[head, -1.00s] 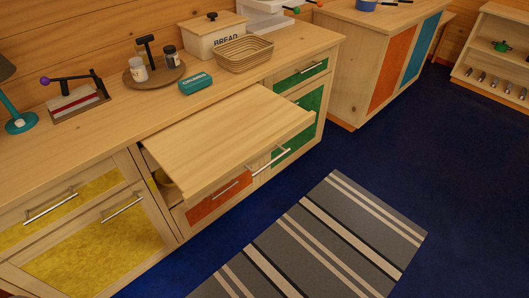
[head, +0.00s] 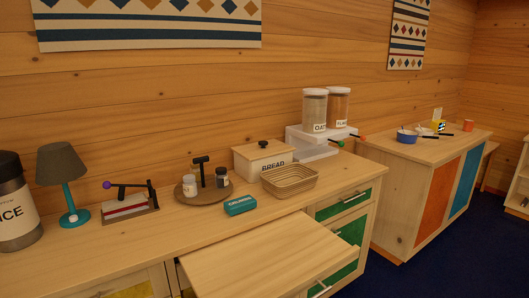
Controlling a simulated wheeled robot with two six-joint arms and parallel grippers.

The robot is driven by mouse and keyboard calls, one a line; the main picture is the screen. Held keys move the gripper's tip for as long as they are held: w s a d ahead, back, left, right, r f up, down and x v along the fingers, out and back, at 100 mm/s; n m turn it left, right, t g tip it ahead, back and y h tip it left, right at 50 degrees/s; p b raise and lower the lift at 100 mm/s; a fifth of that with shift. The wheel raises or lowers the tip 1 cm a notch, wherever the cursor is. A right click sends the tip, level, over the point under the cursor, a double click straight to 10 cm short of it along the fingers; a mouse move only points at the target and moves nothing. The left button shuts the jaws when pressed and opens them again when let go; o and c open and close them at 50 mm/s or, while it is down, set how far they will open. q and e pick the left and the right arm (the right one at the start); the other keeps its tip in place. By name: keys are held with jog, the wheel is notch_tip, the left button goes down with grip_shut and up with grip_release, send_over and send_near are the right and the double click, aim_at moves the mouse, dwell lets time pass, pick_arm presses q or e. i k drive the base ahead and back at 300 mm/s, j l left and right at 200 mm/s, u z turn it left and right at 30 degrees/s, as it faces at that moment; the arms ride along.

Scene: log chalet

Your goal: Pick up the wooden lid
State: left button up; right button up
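A wooden lid (head: 263,149) with a dark round knob lies on top of a cream box marked BREAD (head: 270,163). The box stands on the wooden counter (head: 120,245), near the back wall and right of centre in the head view. The lid looks level and seated on the box. A woven basket (head: 290,180) stands in front of the box and covers part of its front. Neither of my grippers is in view.
A pull-out board (head: 265,262) juts from the counter's front. Left of the box are a round tray (head: 196,192) with jars, a teal tin (head: 240,206) and a lamp (head: 64,180). Canisters (head: 315,110) stand on a white raised stand to the right.

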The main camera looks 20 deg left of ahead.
aim_at(260, 150)
jog(key=i+l+u, duration=0.1)
jog(key=u, duration=0.3)
jog(key=i+l+u, duration=0.1)
jog(key=u, duration=0.3)
jog(key=i+l+u, duration=0.25)
jog(key=l, duration=0.4)
jog(key=i+l+u, duration=0.15)
jog(key=i+l, duration=0.15)
jog(key=i+l+u, duration=0.1)
jog(key=l, duration=0.35)
jog(key=i+l+u, duration=0.15)
jog(key=l, duration=0.2)
jog(key=i+l+u, duration=0.1)
jog(key=l, duration=0.3)
